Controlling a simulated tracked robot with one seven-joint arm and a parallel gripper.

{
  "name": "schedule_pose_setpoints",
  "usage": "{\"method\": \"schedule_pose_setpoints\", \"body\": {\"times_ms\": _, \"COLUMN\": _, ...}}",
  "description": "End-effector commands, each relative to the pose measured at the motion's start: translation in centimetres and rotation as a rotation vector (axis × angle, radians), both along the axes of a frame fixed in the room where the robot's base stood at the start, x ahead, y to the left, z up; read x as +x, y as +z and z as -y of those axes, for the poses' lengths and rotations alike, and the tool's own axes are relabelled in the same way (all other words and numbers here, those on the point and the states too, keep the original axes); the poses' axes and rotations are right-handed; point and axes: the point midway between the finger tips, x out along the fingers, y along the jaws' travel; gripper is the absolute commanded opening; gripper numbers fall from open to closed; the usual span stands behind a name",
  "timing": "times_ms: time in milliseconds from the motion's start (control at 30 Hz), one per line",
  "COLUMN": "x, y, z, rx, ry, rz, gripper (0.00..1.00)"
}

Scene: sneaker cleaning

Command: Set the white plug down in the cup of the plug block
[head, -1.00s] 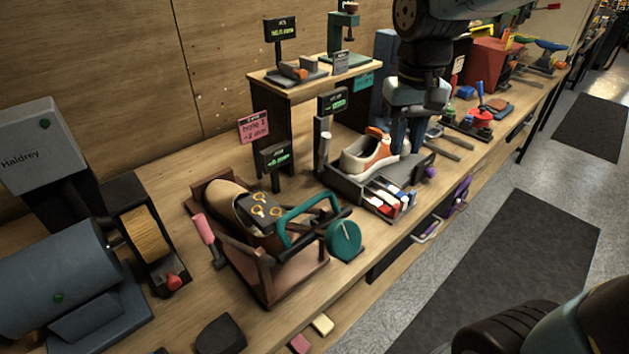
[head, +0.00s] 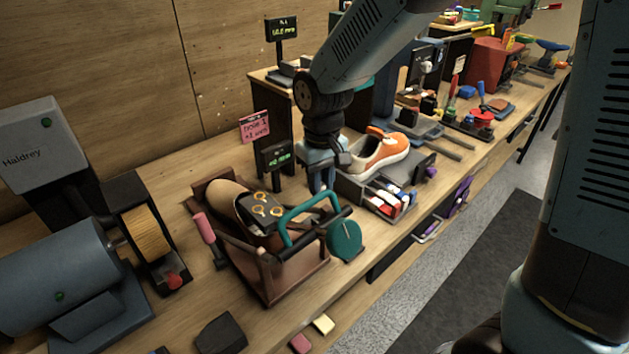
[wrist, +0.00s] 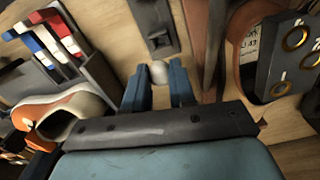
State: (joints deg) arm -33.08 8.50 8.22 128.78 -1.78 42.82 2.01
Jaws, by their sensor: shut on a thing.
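My gripper (wrist: 159,88) points down with its two blue fingers on either side of the white plug (wrist: 159,72), whose pale rounded end shows between the fingertips. In the head view my gripper (head: 321,180) is low over the bench, between the shoe tray and the brown wooden frame; the plug is hidden there. A dark grey block (wrist: 152,20) with a recessed end lies just beyond the plug in the wrist view. It may be the plug block, but I cannot make out a cup clearly or tell whether the plug touches it.
The orange and white sneaker (head: 389,152) stands by a tray of coloured bars (head: 390,190). The brown frame (head: 292,280) holds a brown shoe, a black block with gold rings (head: 264,208) and a teal handle (head: 306,208), close to my gripper.

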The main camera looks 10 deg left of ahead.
Motion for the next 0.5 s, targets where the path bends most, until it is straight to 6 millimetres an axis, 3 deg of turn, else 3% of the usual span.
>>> {"method": "schedule_pose_setpoints", "body": {"times_ms": 233, "x": 0.0, "y": -0.2, "z": 0.1, "rx": -0.001, "ry": -0.001, "rz": -0.001, "gripper": 0.00}}
{"method": "schedule_pose_setpoints", "body": {"times_ms": 500, "x": 0.0, "y": -2.1, "z": 0.1, "rx": -0.002, "ry": -0.001, "rz": -0.002, "gripper": 0.00}}
